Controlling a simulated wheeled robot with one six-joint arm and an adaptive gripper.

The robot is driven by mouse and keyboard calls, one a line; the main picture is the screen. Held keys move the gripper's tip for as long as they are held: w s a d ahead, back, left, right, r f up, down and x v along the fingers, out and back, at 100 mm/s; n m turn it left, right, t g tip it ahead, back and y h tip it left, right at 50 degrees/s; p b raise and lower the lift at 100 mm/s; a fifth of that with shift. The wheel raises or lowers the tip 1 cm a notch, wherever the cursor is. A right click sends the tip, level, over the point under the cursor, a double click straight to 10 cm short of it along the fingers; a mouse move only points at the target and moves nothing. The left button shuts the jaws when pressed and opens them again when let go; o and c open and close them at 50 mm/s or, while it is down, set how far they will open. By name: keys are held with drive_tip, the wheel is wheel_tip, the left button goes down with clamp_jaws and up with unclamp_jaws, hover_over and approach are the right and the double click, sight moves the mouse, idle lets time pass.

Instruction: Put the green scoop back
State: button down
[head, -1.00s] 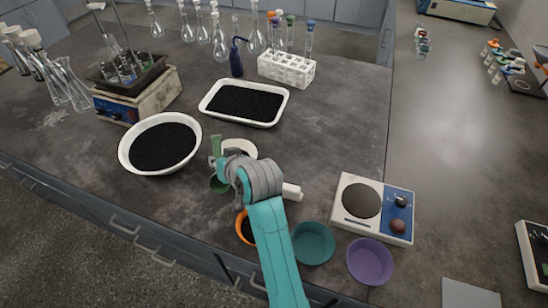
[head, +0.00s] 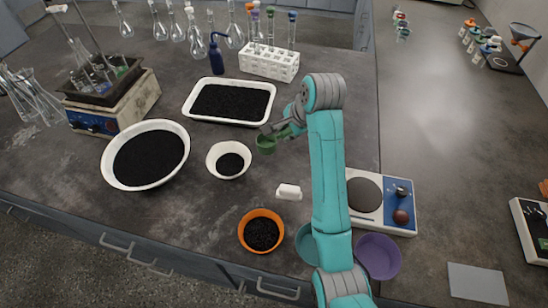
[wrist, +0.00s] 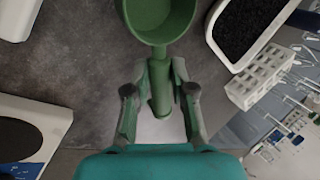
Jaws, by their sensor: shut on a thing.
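The green scoop (head: 266,144) is held up over the bench, right of the small white bowl and just in front of the white tray. It also shows in the wrist view, its cup (wrist: 158,18) at the top and its handle (wrist: 160,90) pointing back toward me. My gripper (head: 284,128) is shut on the scoop's handle; in the wrist view its fingers (wrist: 160,92) stand on both sides of the handle. The inside of the cup is only partly in view. No holder for the scoop can be made out.
A white bowl (head: 230,146) and a larger white basin (head: 112,172) hold black grains, as do the white tray (head: 188,104) and orange bowl (head: 242,232). A white block (head: 289,191), hotplate scale (head: 398,220), teal bowl (head: 304,246) and purple bowl (head: 390,258) stand nearer the front edge.

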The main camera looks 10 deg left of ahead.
drive_tip(key=shift+d+f, duration=0.25)
drive_tip(key=shift+f, duration=0.1)
wheel_tip(320, 180, down, 9)
drive_tip(key=shift+f, duration=0.1)
idle(0.3)
drive_tip(key=c, duration=1)
unclamp_jaws()
drive_tip(key=shift+f, duration=0.1)
drive_tip(key=v, duration=1.2)
drive_tip(key=shift+a, duration=0.1)
